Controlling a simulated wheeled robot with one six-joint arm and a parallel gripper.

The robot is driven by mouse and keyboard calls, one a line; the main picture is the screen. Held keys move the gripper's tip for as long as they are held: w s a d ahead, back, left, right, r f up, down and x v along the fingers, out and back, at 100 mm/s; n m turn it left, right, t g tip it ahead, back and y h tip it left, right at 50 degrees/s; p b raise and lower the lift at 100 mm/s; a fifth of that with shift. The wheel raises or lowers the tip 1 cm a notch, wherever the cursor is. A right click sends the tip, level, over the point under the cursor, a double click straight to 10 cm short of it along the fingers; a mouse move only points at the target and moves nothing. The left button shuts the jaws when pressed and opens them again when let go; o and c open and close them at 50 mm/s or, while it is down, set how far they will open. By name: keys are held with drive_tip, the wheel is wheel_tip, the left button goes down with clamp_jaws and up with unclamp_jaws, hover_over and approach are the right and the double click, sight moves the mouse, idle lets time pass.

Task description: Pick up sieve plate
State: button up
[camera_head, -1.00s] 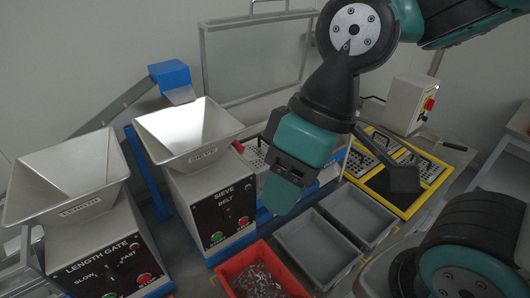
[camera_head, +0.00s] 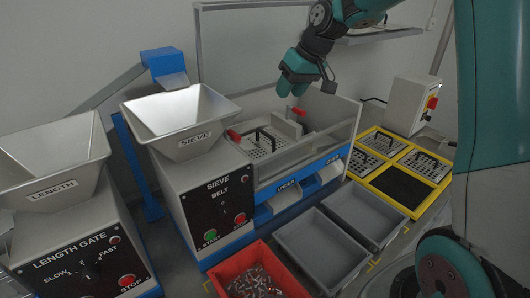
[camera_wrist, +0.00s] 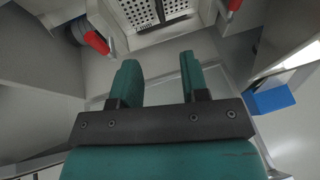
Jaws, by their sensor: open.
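A perforated metal sieve plate (camera_head: 259,146) with a black handle sits inside the sieve machine (camera_head: 216,192), behind its clear front panel. Its holed surface also shows at the top edge of the wrist view (camera_wrist: 140,12). My gripper (camera_head: 291,93) is above the back right part of the machine, higher than the plate and apart from it. In the wrist view the teal fingers (camera_wrist: 157,65) are spread with nothing between them. More holed plates with black handles (camera_head: 382,141) lie in a yellow-framed rack (camera_head: 397,205) at the right.
Red clamps (camera_head: 233,135) (camera_head: 299,111) flank the plate. The sieve hopper (camera_head: 183,120) rises to its left. Grey bins (camera_head: 322,249) and a red bin of small parts (camera_head: 225,270) stand in front. A control box (camera_head: 408,105) is at the back right.

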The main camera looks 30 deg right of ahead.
drive_tip(key=p, duration=0.2)
approach(266, 133)
drive_tip(key=x, duration=0.5)
drive_tip(key=shift+w, duration=0.1)
drive_tip(key=shift+p+x, duration=0.9)
drive_tip(key=shift+x, duration=1.95)
drive_tip(key=shift+d, duration=0.1)
clamp_jaws()
